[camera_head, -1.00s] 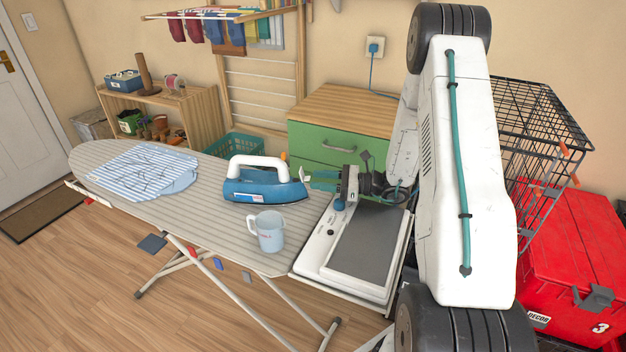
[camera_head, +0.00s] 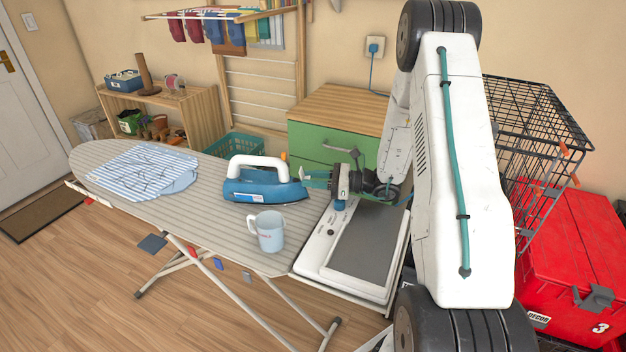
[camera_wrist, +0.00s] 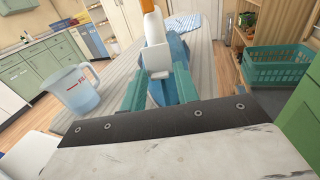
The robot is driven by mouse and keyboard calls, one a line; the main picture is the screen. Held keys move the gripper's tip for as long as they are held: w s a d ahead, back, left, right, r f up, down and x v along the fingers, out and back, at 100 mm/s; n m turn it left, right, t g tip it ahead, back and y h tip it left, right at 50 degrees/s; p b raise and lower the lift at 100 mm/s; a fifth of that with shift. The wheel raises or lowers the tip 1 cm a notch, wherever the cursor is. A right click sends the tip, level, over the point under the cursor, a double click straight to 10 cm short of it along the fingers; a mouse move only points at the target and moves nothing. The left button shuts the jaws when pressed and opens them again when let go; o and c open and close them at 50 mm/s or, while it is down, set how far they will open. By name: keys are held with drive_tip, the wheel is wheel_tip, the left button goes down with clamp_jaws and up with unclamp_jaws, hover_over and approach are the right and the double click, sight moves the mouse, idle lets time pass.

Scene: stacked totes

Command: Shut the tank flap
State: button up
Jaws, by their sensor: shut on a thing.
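The blue iron (camera_head: 262,190) with a white handle lies on the ironing board, its nose toward my gripper. The tank flap (camera_wrist: 158,62) is a small white plate standing raised at the iron's nose, upright in the wrist view. My gripper (camera_wrist: 161,92) has teal fingers, one on each side of the flap, and is shut on it. In the head view my gripper (camera_head: 316,178) reaches in from the right at the nose. The hinge and the tank opening are hidden behind the flap and fingers.
A measuring jug (camera_head: 270,232) stands on the board just in front of the iron. A striped shirt (camera_head: 145,168) lies at the board's far left. A white and grey iron rest (camera_head: 318,240) is under my arm. A green drawer cabinet (camera_head: 325,150) stands behind.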

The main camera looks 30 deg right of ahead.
sight(302, 174)
drive_tip(key=shift+r, duration=0.1)
drive_tip(key=shift+w+a+r+g+h, duration=0.1)
drive_tip(key=shift+r+g+h, duration=0.1)
drive_tip(key=shift+g+h, duration=0.35)
drive_tip(key=shift+w+r+g+h, duration=0.1)
drive_tip(key=shift+r+g+h, duration=0.1)
drive_tip(key=shift+g+h, duration=0.35)
drive_tip(key=g+h, duration=0.2)
drive_tip(key=h, duration=0.1)
drive_tip(key=shift+w+a+r+g+h, duration=0.25)
drive_tip(key=shift+a+r+g+h, duration=0.1)
drive_tip(key=shift+r+g+h, duration=0.05)
drive_tip(key=g+h, duration=0.2)
drive_tip(key=a+h, duration=0.1)
drive_tip(key=shift+w+r+g, duration=0.2)
drive_tip(key=shift+w+g, duration=0.15)
drive_tip(key=shift+g, duration=0.05)
drive_tip(key=shift+w+a+g+h, duration=0.15)
drive_tip(key=shift+g+h, duration=0.75)
drive_tip(key=shift+h, duration=0.3)
drive_tip(key=o, duration=0.7)
drive_tip(key=shift+o, duration=0.2)
